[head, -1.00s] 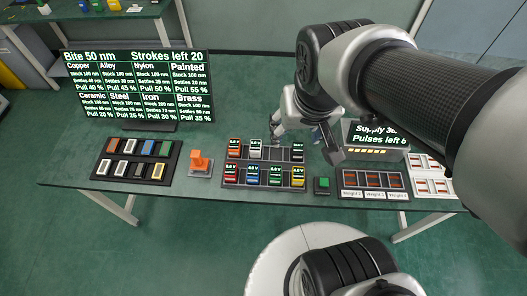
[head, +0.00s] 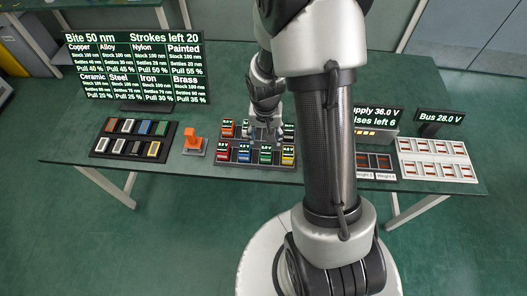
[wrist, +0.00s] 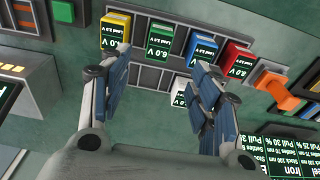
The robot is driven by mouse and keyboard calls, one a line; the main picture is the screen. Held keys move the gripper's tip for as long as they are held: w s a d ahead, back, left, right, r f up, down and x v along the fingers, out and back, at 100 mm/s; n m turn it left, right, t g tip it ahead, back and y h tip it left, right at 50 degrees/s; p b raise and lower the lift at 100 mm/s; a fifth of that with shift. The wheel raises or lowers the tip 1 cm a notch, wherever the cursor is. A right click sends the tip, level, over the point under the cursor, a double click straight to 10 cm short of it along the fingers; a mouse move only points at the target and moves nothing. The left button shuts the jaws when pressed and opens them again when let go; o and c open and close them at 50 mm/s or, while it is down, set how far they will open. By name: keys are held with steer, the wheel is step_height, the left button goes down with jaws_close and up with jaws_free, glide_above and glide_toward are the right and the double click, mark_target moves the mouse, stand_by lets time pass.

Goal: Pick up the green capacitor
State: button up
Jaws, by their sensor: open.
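The green capacitor (head: 265,155) stands in the front row of the dark rack (head: 250,165), between a blue capacitor (head: 244,153) and a yellow one (head: 288,155). In the wrist view the green capacitor (wrist: 163,37) sits upright in its slot, its label reading 6.0 V. My gripper (head: 264,128) is over the back part of the rack in the head view. In the wrist view my gripper (wrist: 160,72) is open, with its fingers spread to either side of the green capacitor's column. Nothing is held. Whether the fingertips touch anything, I cannot tell.
Red (wrist: 236,60) and white (wrist: 180,91) capacitors stand in the rack nearby. A green button (wrist: 63,12) is beside the rack. My arm covers the table right of the rack.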

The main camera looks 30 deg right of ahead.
mark_target(266, 151)
steer(key=f+b, duration=0.1)
steer(key=f, duration=0.3)
steer(key=w+f+b, duration=0.1)
steer(key=f+b, duration=0.1)
steer(key=f, duration=0.3)
steer(key=d+f+b, duration=0.1)
steer(key=f, duration=0.3)
steer(key=shift+w+f+b, duration=0.2)
steer(key=shift+f+b, duration=0.15)
steer(key=shift+b, duration=0.05)
steer(key=shift+r, duration=0.1)
steer(key=shift+c, duration=0.4)
steer(key=c, duration=1.2)
steer(key=shift+o, duration=0.2)
steer(key=shift+r, duration=0.1)
